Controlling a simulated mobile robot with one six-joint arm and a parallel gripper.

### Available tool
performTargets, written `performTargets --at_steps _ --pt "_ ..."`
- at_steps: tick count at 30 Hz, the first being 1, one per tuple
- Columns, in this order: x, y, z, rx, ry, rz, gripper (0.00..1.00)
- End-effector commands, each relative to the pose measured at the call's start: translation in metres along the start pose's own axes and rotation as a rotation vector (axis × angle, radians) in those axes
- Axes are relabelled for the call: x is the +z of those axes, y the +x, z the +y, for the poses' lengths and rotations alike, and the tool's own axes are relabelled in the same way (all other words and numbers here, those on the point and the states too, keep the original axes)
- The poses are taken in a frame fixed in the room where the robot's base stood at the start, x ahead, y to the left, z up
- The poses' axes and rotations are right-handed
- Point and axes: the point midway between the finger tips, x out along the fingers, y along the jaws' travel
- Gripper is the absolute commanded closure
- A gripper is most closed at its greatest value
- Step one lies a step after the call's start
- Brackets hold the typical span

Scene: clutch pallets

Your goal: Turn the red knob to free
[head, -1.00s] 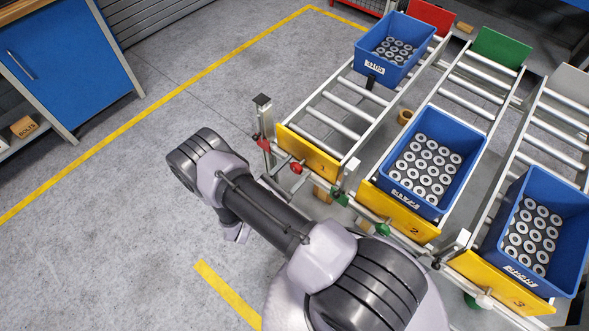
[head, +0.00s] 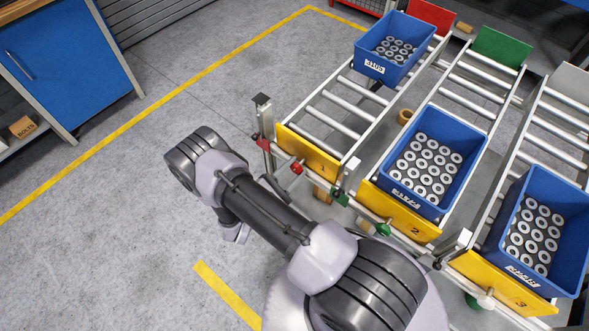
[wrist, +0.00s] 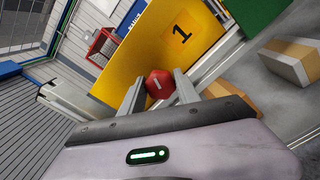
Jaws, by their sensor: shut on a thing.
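The red knob (wrist: 157,87) shows in the wrist view between my gripper's two grey fingers, below the yellow panel marked 1 (wrist: 170,45). My gripper (wrist: 158,80) is shut on the knob. A small pale mark shows on the knob's face. In the head view the red knob (head: 297,167) is at the front of lane 1, below its yellow panel (head: 308,152). My arm hides most of the gripper there. A blue bin (head: 388,55) of ring-shaped parts stands at the far end of lane 1's rollers.
Lane 2 holds a blue bin (head: 440,150) with a green knob (head: 382,229) below its yellow panel. Lane 3 holds another blue bin (head: 560,215). A post (head: 263,120) stands left of lane 1. The floor to the left is clear up to the blue cabinet (head: 75,50).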

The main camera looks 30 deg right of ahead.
Motion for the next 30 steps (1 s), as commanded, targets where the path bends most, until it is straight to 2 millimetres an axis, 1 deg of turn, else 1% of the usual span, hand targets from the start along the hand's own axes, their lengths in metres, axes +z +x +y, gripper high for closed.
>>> performTargets --at_steps 4,5,7,8,17,20,23,26,30 --pt "0.0 0.0 0.0 0.0 -0.003 0.0 1.0" --pt "0.0 0.0 0.0 0.0 -0.003 0.0 0.56" --pt "0.0 0.0 0.0 0.0 -0.004 0.0 0.42" --pt "0.0 0.0 0.0 0.0 -0.004 0.0 0.4" --pt "0.0 -0.001 0.0 0.0 -0.005 0.001 0.4" --pt "0.0 -0.01 0.001 0.002 -0.005 0.002 0.4" --pt "0.001 -0.031 0.002 0.004 -0.005 0.003 0.4" --pt "0.001 -0.061 0.002 0.006 -0.004 0.005 0.4" --pt "0.001 -0.108 0.002 0.006 -0.002 0.005 0.4"
